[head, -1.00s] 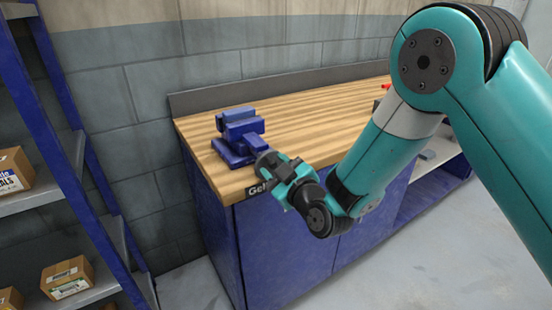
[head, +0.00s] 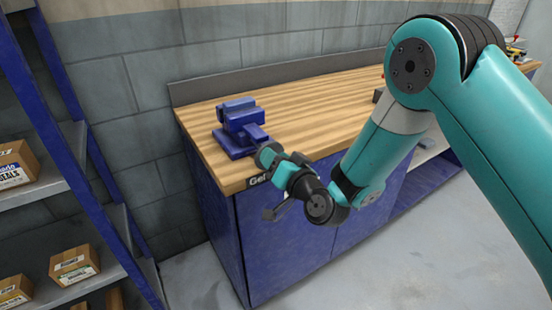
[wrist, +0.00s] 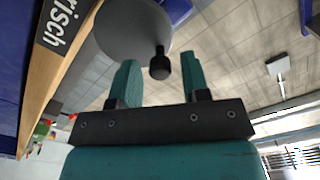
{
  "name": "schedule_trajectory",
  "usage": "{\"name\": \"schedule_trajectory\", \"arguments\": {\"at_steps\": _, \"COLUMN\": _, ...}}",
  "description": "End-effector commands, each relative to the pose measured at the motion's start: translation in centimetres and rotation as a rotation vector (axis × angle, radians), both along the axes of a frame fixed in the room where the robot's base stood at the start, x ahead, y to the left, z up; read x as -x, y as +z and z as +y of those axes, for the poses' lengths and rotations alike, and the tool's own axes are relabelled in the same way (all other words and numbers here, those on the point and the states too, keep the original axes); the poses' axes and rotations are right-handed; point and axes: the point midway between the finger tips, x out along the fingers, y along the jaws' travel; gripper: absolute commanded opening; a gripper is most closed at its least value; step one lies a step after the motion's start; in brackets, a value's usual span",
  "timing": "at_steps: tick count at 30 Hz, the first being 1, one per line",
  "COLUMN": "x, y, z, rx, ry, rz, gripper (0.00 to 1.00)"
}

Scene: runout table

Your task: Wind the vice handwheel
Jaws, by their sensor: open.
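The blue vice (head: 240,127) stands on the front left corner of the wooden bench. Its round grey handwheel (head: 267,154) faces out past the front edge and is partly covered by my gripper (head: 280,167). In the wrist view the handwheel (wrist: 135,28) shows as a grey disc at the top, with a black knob (wrist: 160,64) sticking out from it. My gripper (wrist: 160,80) is open, one teal finger on each side of the knob. The knob appears between the fingertips with gaps on both sides, and the fingers do not visibly touch it.
The wooden bench top (head: 300,110) is mostly clear, with blue cabinet doors below. A blue shelf rack with cardboard boxes (head: 75,263) stands at the left. In the wrist view the bench edge with a dark label (wrist: 64,20) runs close on the left.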

Motion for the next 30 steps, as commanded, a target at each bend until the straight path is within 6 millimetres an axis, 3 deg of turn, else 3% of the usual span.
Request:
{"name": "schedule_trajectory", "arguments": {"at_steps": 2, "x": 0.01, "y": 0.0, "z": 0.01, "rx": 0.001, "ry": 0.0, "rz": -0.001, "gripper": 0.43}}
{"name": "schedule_trajectory", "arguments": {"at_steps": 6, "x": 0.01, "y": 0.0, "z": 0.01, "rx": 0.002, "ry": 0.001, "rz": 0.0, "gripper": 0.1}}
{"name": "schedule_trajectory", "arguments": {"at_steps": 8, "x": 0.02, "y": 0.0, "z": 0.01, "rx": 0.003, "ry": 0.001, "rz": -0.001, "gripper": 0.0}}
{"name": "schedule_trajectory", "arguments": {"at_steps": 11, "x": 0.07, "y": -0.03, "z": 0.08, "rx": 0.018, "ry": 0.001, "rz": -0.012, "gripper": 0.0}}
{"name": "schedule_trajectory", "arguments": {"at_steps": 18, "x": 0.45, "y": -0.42, "z": 0.63, "rx": 0.249, "ry": 0.001, "rz": -0.166, "gripper": 0.0}}
{"name": "schedule_trajectory", "arguments": {"at_steps": 26, "x": 0.46, "y": -0.54, "z": 0.64, "rx": 0.264, "ry": 0.001, "rz": -0.176, "gripper": 0.0}}
{"name": "schedule_trajectory", "arguments": {"at_steps": 30, "x": 0.69, "y": -0.65, "z": 0.96, "rx": 0.404, "ry": 0.003, "rz": -0.269, "gripper": 0.0}}
